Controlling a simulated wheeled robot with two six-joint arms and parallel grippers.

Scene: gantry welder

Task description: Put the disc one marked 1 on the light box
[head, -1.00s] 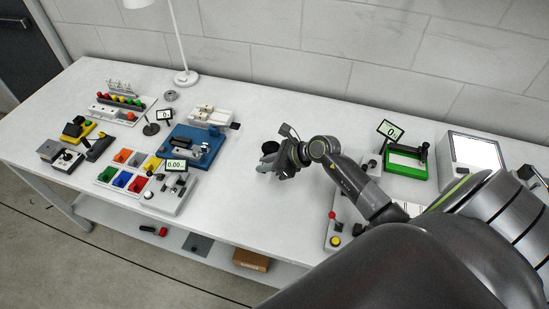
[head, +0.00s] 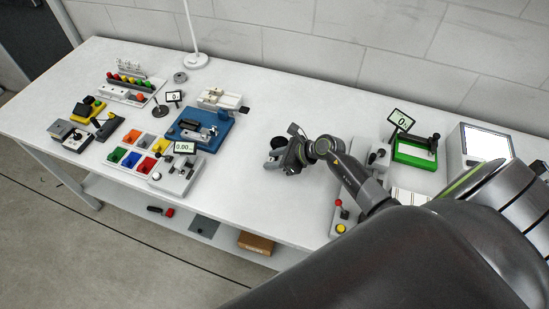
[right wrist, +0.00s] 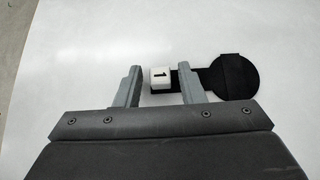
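The disc one is a flat black disc (right wrist: 236,76) with a black bar and a white block marked 1 (right wrist: 160,78) on the bar. It lies on the white table. My right gripper (right wrist: 160,68) is open, its fingers on either side of the white block with a small gap on each side. In the head view the right gripper (head: 279,160) is low at the table's middle and partly hides the dark disc (head: 279,142). The light box (head: 487,144), with a bright white panel, stands at the far right. My left gripper is not in view.
A green-framed device (head: 414,153) with a small display stands left of the light box. A control panel with a red-knobbed lever (head: 338,203) is near the front edge, partly behind my arm. Coloured bins (head: 131,159) and a blue fixture (head: 190,130) are on the left. Table between fixture and gripper is clear.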

